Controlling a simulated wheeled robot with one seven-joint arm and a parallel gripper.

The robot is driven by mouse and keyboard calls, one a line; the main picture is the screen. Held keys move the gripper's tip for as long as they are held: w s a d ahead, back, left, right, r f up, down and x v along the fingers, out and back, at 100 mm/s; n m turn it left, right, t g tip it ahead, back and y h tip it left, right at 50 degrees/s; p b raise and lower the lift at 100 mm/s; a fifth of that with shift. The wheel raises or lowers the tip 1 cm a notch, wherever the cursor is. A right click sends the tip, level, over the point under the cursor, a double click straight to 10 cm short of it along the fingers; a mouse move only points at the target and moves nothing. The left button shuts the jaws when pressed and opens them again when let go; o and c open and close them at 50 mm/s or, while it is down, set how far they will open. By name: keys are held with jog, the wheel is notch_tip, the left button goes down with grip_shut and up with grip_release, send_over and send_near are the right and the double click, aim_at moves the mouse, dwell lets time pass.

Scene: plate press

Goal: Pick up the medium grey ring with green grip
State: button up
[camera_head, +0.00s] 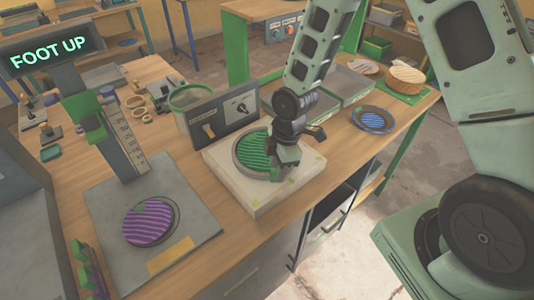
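A grey ring (238,157) surrounds a green ribbed disc (255,149) on a pale square block near the middle of the bench. A small green part, perhaps the ring's grip (273,174), shows at its front right edge, partly hidden. My gripper (284,170) reaches down over the right side of this ring, at or very near its rim. The fingers are dark and small in the view, and I cannot tell whether they are closed on the ring. The ring appears to lie flat on the block.
A purple ribbed disc (150,222) lies on a grey plate at the left, below a post with a "FOOT UP" sign (48,54). A blue ribbed disc (375,120) sits at the right.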

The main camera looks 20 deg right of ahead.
grip_shut()
